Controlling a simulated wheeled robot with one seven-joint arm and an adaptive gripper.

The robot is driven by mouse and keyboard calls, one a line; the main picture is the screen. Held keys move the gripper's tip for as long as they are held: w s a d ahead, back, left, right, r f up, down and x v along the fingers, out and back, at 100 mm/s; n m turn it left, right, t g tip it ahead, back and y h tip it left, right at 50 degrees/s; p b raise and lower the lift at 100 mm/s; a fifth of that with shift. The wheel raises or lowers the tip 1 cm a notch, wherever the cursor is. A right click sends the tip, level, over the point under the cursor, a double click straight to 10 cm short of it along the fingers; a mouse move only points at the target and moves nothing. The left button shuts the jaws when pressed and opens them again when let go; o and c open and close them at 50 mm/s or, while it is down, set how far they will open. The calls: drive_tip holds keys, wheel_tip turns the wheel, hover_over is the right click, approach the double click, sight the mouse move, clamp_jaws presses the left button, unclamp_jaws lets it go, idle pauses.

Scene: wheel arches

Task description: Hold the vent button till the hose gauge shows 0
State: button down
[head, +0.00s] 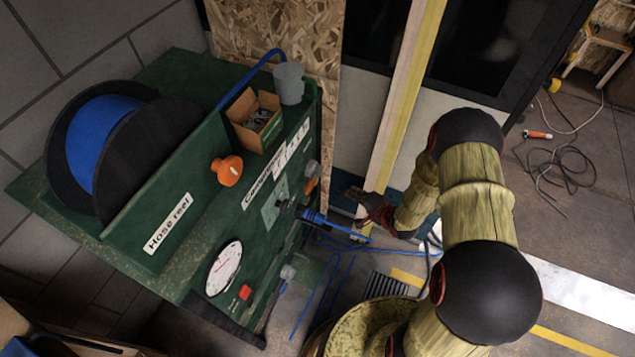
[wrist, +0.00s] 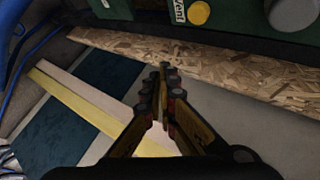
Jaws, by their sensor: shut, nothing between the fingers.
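In the wrist view the vent button is a round yellow button (wrist: 199,13) beside a "Vent" label (wrist: 178,10), on a green panel at the top edge. My gripper (wrist: 166,75) is shut and empty, its tips below and apart from the button in that view. In the head view my gripper (head: 372,212) is right of the green cabinet (head: 190,262), near the blue hose fitting (head: 318,217). I cannot surely pick out the vent button there. A white dial gauge (head: 224,267) faces forward on the cabinet; its reading is too small to tell, and whether it is the hose gauge is unclear.
A grey knob (wrist: 293,10) is right of the yellow button. The cabinet carries a hose reel (head: 95,140), an orange knob (head: 227,170), a red button (head: 245,292), a small box (head: 254,118) and a grey cup (head: 288,82). Blue hose lies on the floor.

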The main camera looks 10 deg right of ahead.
drive_tip(key=w+a+b, duration=0.1)
drive_tip(key=w+a, duration=0.4)
drive_tip(key=a, duration=0.2)
drive_tip(key=shift+b, duration=0.4)
drive_tip(key=shift+w+a, duration=0.15)
idle(1.4)
drive_tip(key=shift+w+a, duration=0.2)
drive_tip(key=shift+a, duration=0.05)
drive_tip(key=shift+w+a, duration=0.35)
drive_tip(key=shift+a, duration=0.15)
idle(2.4)
idle(0.4)
drive_tip(key=shift+s+d+p, duration=0.3)
drive_tip(key=shift+s+d, duration=0.3)
drive_tip(key=shift+d, duration=0.25)
